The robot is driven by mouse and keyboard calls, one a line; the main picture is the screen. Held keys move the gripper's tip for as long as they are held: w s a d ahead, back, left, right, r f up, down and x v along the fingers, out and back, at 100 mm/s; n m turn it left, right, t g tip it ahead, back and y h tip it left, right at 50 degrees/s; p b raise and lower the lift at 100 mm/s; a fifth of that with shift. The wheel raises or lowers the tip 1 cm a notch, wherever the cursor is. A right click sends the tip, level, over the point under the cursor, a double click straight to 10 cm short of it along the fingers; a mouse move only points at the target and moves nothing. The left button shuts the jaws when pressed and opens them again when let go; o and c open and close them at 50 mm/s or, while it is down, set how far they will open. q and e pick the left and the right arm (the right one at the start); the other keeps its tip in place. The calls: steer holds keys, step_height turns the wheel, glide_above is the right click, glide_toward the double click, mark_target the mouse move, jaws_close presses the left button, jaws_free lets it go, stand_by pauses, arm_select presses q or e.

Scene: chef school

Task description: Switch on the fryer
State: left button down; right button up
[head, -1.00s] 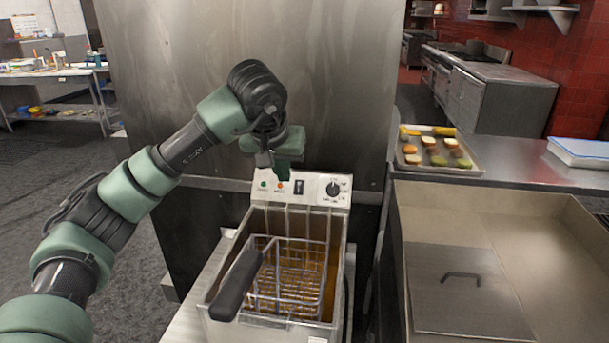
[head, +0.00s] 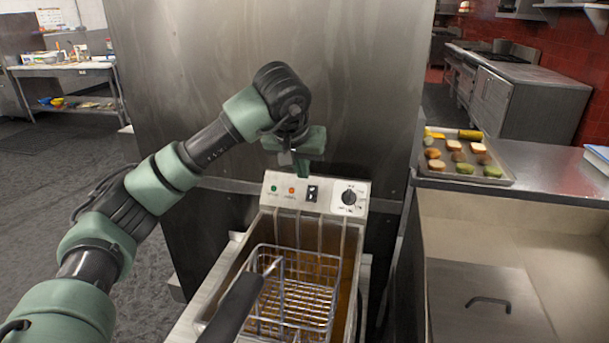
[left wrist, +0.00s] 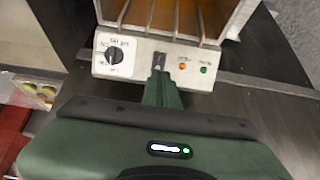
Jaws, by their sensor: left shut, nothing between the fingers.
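The fryer (head: 228,262) stands in front of me, with a control panel (head: 328,206) at its back edge. The panel carries a black switch (head: 312,194), a black dial (head: 348,197), a green light (head: 273,188) and an orange light (head: 291,190). My left gripper (head: 303,172) is shut and empty, at the panel's top edge, just above and left of the switch in the head view. In the left wrist view the closed fingertips (left wrist: 160,82) point at the switch (left wrist: 158,61) and partly cover it. I cannot tell whether they touch it. My right gripper is not in view.
A wire basket (head: 300,290) with a dark handle (head: 235,308) sits in the fryer. A steel wall panel (head: 270,45) rises close behind. A tray of food (head: 500,178) lies on the counter at right, beyond a steel basin (head: 520,230).

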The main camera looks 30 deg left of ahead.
arm_select(q)
steer(key=p, duration=0.2)
glide_toward(310, 199)
steer(key=x, duration=0.5)
steer(key=shift+w, duration=0.3)
steer(key=shift+w+a+f, duration=0.15)
steer(key=shift+w+f, duration=0.2)
steer(key=shift+f, duration=0.1)
steer(key=f+t+b, duration=0.1)
steer(key=b, duration=0.1)
steer(key=shift+w+a+f+b, duration=0.1)
steer(key=shift+f+b, duration=0.1)
steer(key=shift+b, duration=0.2)
steer(key=shift+r, duration=0.25)
steer(key=shift+s, duration=0.2)
steer(key=shift+f, duration=0.15)
